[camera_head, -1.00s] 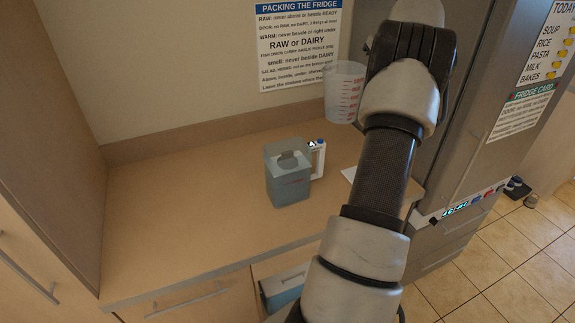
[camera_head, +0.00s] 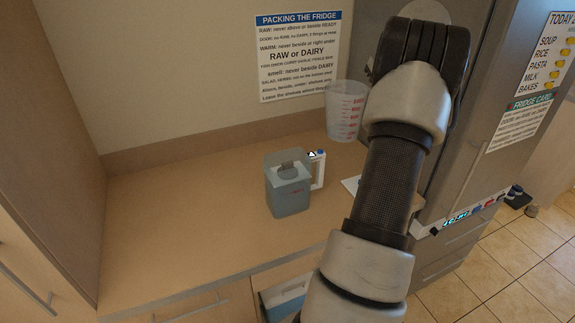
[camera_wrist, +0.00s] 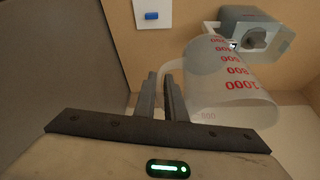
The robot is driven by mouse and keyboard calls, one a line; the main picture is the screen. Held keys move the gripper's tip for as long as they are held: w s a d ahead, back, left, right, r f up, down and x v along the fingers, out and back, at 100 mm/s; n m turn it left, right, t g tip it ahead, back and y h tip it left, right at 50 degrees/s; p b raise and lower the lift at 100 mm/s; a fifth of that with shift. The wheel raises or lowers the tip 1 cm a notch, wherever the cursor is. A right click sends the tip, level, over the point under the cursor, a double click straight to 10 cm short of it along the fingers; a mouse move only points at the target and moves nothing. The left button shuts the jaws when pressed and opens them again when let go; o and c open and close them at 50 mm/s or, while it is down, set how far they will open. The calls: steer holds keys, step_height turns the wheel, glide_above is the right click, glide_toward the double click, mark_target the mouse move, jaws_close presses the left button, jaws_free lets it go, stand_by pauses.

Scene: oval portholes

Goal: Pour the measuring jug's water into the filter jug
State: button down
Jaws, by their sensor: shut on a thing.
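The clear measuring jug (camera_head: 344,112) with red markings is in the air above the counter, to the right of and behind the filter jug, apart from it. In the wrist view the measuring jug (camera_wrist: 228,85) has its handle between the fingers of my gripper (camera_wrist: 166,82), which is shut on it. My arm hides the gripper in the head view. The filter jug (camera_head: 290,196), grey-blue with a white handle on its right, stands upright on the counter. It also shows in the wrist view (camera_wrist: 246,28). I cannot make out the water level in the measuring jug.
The counter (camera_head: 190,225) is clear left of the filter jug. A white card (camera_head: 351,184) lies right of it; a blue item lies on a white card (camera_wrist: 152,15) in the wrist view. The steel fridge (camera_head: 470,120) stands close on the right. An open drawer (camera_head: 285,290) is below.

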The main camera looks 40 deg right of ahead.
steer(key=s+a+f+m, duration=0.1)
steer(key=s+a+f, duration=0.1)
steer(key=s+f, duration=0.2)
steer(key=shift+a+m+h, duration=0.3)
steer(key=shift+m+h, duration=0.1)
steer(key=shift+a, duration=0.15)
